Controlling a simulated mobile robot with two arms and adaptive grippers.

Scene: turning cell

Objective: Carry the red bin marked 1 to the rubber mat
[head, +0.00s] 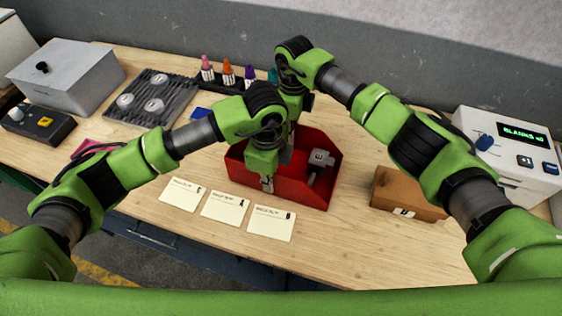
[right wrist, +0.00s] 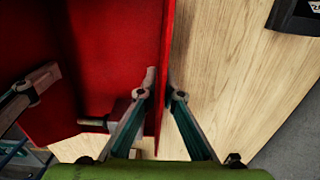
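The red bin (head: 296,191) stands on the wooden bench in the middle of the head view, with a grey metal part (head: 320,158) inside. No number shows on its visible sides. My left gripper (head: 267,181) is at its near wall, one finger outside, and looks shut on it. My right gripper is at the far wall, mostly hidden behind the arms in the head view. In the right wrist view, my right gripper (right wrist: 161,85) has a finger against each side of the red wall (right wrist: 120,45). A dark ribbed mat-like board (head: 178,104) holds round metal pieces at the back left.
Several paper cards (head: 226,207) lie in front of the bin. Coloured bottles (head: 228,73) stand behind. A grey box (head: 65,76) and a black control box (head: 35,125) are at left.

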